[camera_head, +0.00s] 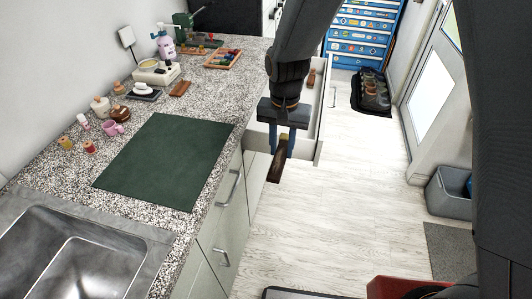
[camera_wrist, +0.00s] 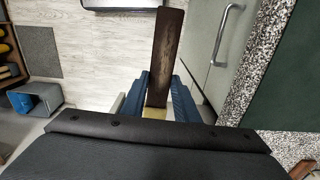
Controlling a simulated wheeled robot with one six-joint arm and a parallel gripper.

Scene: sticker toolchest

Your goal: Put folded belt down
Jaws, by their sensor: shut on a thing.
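My gripper (camera_head: 281,152) is shut on the folded belt (camera_head: 277,168), a dark brown strip hanging below the blue fingers. In the wrist view the belt (camera_wrist: 167,55) stands out lengthwise from between the blue fingers (camera_wrist: 160,96), with a pale yellowish patch at its held end. The belt is in the air. In the wrist view, floor and the cabinet front lie behind it. In the head view it overlaps the near side of an open white drawer (camera_head: 302,153); I cannot tell its exact height.
A dark green mat (camera_head: 165,160) lies bare on the speckled counter (camera_head: 228,82). A cup, spools, jars and a sewing machine-like item stand left and behind it. A small brown thing (camera_head: 311,78) lies in the drawer. Cabinet handles (camera_head: 229,187) stick out.

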